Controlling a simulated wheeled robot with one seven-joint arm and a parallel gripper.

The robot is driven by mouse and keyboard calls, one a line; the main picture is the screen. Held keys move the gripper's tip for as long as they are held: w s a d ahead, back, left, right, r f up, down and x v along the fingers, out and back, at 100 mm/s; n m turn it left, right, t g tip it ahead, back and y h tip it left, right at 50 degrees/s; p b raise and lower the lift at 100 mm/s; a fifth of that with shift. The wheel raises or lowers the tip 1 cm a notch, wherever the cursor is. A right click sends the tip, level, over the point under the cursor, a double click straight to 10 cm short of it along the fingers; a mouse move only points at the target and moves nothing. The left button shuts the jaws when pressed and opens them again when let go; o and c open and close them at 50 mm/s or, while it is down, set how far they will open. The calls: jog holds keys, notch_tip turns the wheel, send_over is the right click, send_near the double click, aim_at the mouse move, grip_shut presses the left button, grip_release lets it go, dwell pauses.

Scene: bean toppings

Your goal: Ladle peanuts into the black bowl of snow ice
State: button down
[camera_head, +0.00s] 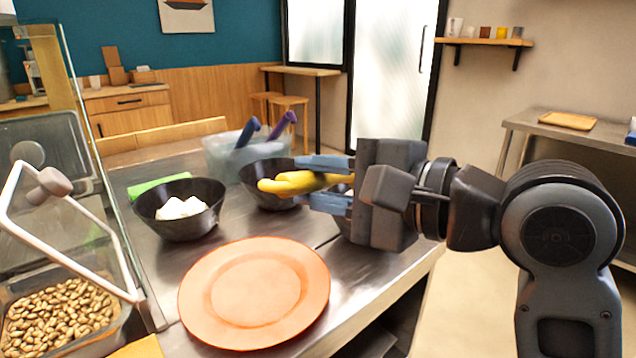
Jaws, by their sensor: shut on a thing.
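A black bowl (176,229) with white lumps of snow ice (181,207) stands on the metal counter, left of centre. Peanuts (62,312) fill a clear bin (98,340) at the lower left, behind a white-framed lid or handle. My gripper (318,183) reaches in from the right, its blue fingers shut on a thick yellow thing (288,184), perhaps a ladle's handle. The yellow thing lies across a second black bowl (268,200); whether it touches the rim is unclear. Its right end is hidden by my fingers, and no scoop can be made out.
An orange plate (256,293) lies at the counter's front. A clear tub (222,158) with blue and purple handles stands behind the second bowl. A green item (158,187) lies behind the snow ice bowl. A glass panel (98,150) stands between counter and peanut bin.

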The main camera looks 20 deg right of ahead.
jog(key=shift+s+f+m+t+b, duration=0.15)
jog(key=shift+f+m+t+b, duration=0.25)
jog(key=shift+t+b, duration=0.7)
jog(key=shift+t+y+b, duration=0.3)
jog(key=shift+t+b, duration=0.9)
jog(key=shift+s+d+r+m+t+b, duration=0.15)
jog(key=shift+m+t+b, duration=0.25)
jog(key=shift+t+b, duration=0.25)
jog(key=shift+r, duration=0.1)
